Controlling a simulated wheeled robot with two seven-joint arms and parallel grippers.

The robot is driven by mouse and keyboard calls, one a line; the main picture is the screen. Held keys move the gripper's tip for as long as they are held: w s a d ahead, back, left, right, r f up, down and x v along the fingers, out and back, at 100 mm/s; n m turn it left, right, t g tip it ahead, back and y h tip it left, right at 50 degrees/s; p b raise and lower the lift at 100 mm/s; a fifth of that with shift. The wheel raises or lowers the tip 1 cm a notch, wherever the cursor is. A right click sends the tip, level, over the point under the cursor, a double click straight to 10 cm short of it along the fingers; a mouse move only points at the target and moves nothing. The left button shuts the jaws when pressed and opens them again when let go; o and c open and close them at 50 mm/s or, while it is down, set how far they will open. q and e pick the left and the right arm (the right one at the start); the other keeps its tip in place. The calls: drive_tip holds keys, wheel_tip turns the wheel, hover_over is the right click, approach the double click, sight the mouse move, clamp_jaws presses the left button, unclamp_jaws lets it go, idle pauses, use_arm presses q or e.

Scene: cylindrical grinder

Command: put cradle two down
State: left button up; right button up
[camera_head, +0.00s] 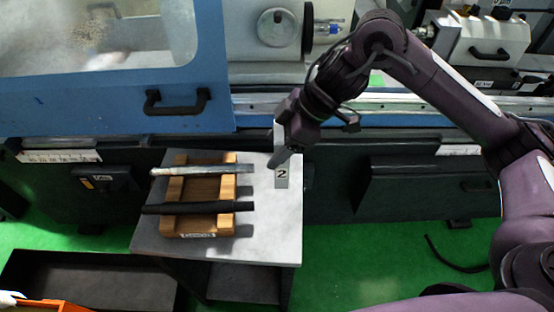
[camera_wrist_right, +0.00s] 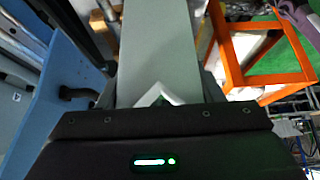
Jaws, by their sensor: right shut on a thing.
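Cradle two (camera_head: 282,177), a light grey piece with a black "2" on its label, is at the right side of the small grey table (camera_head: 274,222). My right gripper (camera_head: 284,156) comes down from the upper right and is shut on it. I cannot tell whether its underside touches the table. In the right wrist view a pale V-shaped edge (camera_wrist_right: 158,93) shows just ahead of the gripper body, with a grey surface beyond it. The fingertips are mostly hidden there. My left gripper is out of view.
A wooden rack (camera_head: 203,222) with a bright shaft (camera_head: 200,170) and a dark shaft (camera_head: 197,207) stands on the table's left part. The table's front right is clear. The grinder's blue door (camera_head: 120,105) is behind. A black tray (camera_head: 85,285) is on the floor.

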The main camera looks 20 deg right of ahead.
wheel_tip(320, 180, up, 2)
drive_tip(key=shift+r, duration=0.15)
drive_tip(key=s+d+f+m+t+b, duration=0.1)
drive_tip(key=s+d+f+m+b, duration=0.1)
drive_tip(key=f, duration=0.3)
drive_tip(key=s+d+f+m+t+h+b, duration=0.1)
drive_tip(key=d+f+m+b, duration=0.1)
drive_tip(key=d+f+b, duration=0.2)
wheel_tip(320, 180, down, 2)
drive_tip(key=shift+s+f, duration=0.2)
drive_tip(key=shift+s, duration=0.15)
drive_tip(key=shift+d, duration=0.1)
